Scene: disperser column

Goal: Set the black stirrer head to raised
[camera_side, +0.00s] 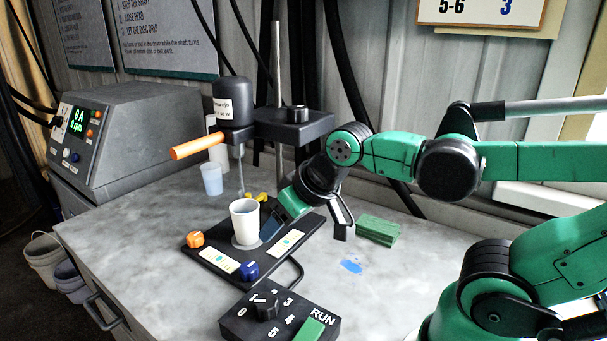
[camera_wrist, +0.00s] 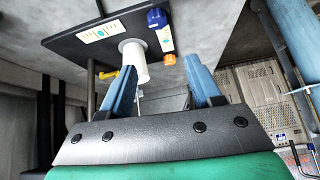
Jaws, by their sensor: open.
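The black stirrer head (camera_side: 233,103) sits high on a carriage (camera_side: 292,128) on the grey column (camera_side: 277,72) in the side view. An orange handle (camera_side: 196,146) sticks out to its left. Its thin shaft (camera_side: 241,172) hangs down toward the white cup (camera_side: 245,224); I cannot tell whether its lower end is inside the cup. The cup stands upright on a black base plate (camera_side: 215,262) and also shows in the wrist view (camera_wrist: 141,68). My gripper (camera_side: 272,222) is open, low beside the cup's right side, below the head; its blue fingers (camera_wrist: 163,66) show in the wrist view.
Orange (camera_side: 195,240), blue (camera_side: 249,271) and yellow (camera_side: 262,197) clamps sit around the plate. A dial box (camera_side: 280,315) stands in front. A grey control unit (camera_side: 125,135) is at left, a translucent cup (camera_side: 211,179) behind, green pads (camera_side: 378,230) at right.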

